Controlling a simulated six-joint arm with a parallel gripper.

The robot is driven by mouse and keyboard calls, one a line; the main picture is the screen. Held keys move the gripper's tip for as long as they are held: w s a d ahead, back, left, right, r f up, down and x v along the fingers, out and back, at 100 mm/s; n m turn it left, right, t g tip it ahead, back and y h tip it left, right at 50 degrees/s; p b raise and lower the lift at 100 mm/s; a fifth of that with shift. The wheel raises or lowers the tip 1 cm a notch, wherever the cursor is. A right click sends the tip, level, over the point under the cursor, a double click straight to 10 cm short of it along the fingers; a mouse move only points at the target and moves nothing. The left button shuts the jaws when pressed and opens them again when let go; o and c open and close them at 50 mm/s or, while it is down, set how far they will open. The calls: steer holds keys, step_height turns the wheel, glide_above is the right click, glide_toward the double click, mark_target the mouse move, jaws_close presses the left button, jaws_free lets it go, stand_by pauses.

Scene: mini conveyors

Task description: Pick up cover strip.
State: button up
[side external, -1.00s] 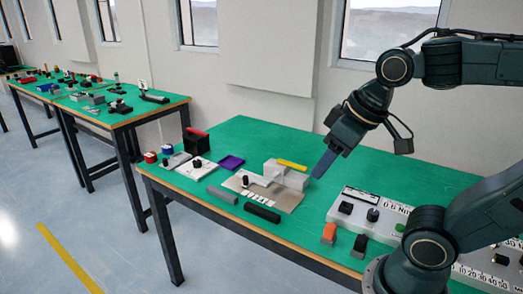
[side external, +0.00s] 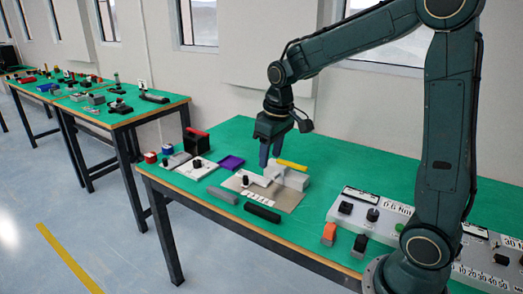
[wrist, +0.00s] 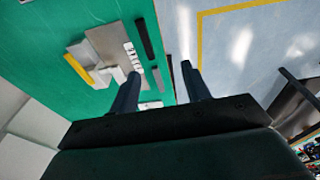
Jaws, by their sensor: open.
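A yellow strip (side external: 292,165) lies along the top of a light grey block on a metal base plate (side external: 287,199). It also shows in the wrist view (wrist: 84,76), left of the fingers. A dark bar (side external: 262,213) and a grey bar (side external: 223,195) lie on the green table in front of the plate. No label shows which of these is the cover strip; the yellow one fits best. My gripper (side external: 269,161) points down, open and empty, left of the yellow strip and behind the left part of the fixture. Its spread fingers (wrist: 160,70) show in the wrist view.
A control panel (side external: 372,217) stands at the right. Green table shows clear behind the fixture.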

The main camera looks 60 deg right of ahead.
steer(key=g, duration=0.2)
glide_toward(262, 210)
steer(key=shift+s+d+f, duration=0.1)
steer(key=shift+f, duration=1.85)
steer(key=shift+f, duration=2.55)
jaws_close()
steer(key=shift+r, duration=0.15)
